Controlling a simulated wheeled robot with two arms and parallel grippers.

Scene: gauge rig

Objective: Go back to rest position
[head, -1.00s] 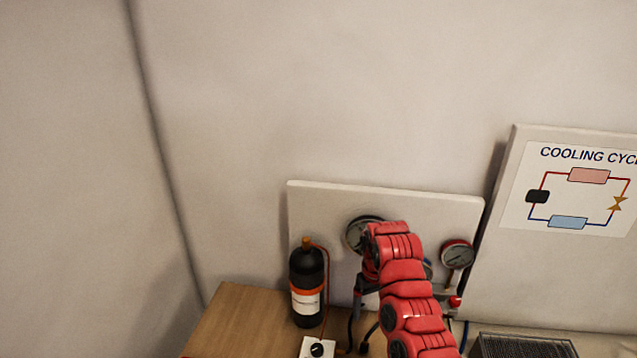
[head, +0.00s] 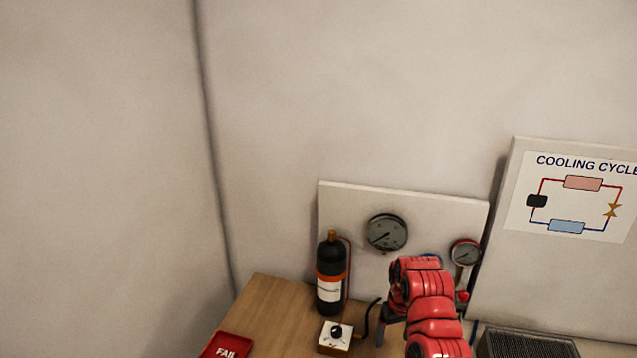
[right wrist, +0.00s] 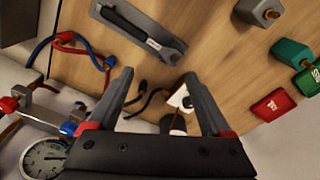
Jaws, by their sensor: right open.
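My right arm is red and reaches in from the bottom of the head view. Its gripper (head: 388,328) is mostly hidden behind the wrist, with a dark finger showing in front of the gauge panel (head: 340,205). In the right wrist view the two grey fingers (right wrist: 163,92) are wide apart with nothing gripped between them. A white box with a black knob (right wrist: 180,97) shows beyond the fingers. The same knob box (head: 336,338) stands on the bench in the head view, left of the gripper. My left gripper is not in view.
A black bottle (head: 331,275) stands by the panel, which carries a large gauge (head: 387,232) and a smaller gauge (head: 465,252). A red FAIL tray (head: 226,346) lies at the bench front. A wrench (right wrist: 140,32) and red and blue hoses (right wrist: 75,45) show in the wrist view.

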